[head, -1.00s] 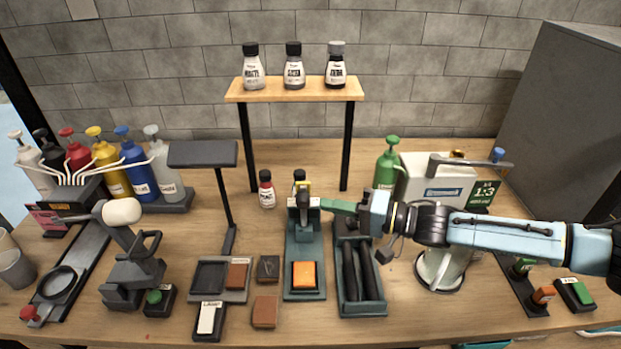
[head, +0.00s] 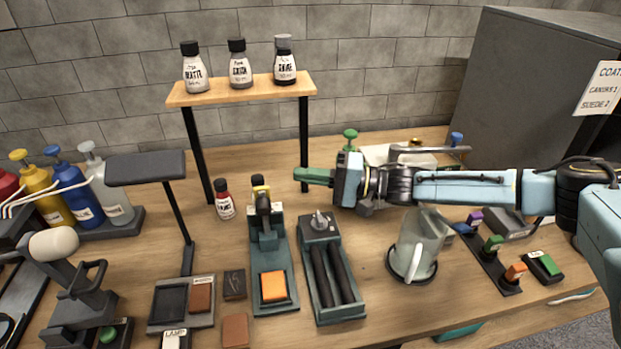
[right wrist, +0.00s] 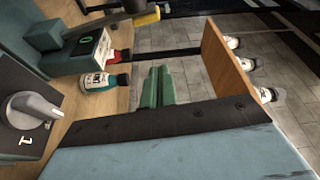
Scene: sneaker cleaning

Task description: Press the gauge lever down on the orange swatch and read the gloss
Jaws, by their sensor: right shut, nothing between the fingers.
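The teal gauge (head: 268,232) stands mid-table in the head view. Its dark lever with a yellow end (head: 263,200) stands raised at the back of it. The orange swatch (head: 274,286) lies flat on the gauge's front bed. In the right wrist view the gauge's lever (right wrist: 145,16) and a small green reading like a 0 (right wrist: 86,40) show at upper left. My right gripper (head: 298,175) is shut and empty, in the air up and right of the gauge, apart from the lever. Its green fingers (right wrist: 157,88) are together in the wrist view. My left gripper is out of view.
A tray with two dark rollers and a knob (head: 335,270) stands right of the gauge. A shelf with bottles (head: 240,88) rises behind. A clear pitcher (head: 416,245) stands right.

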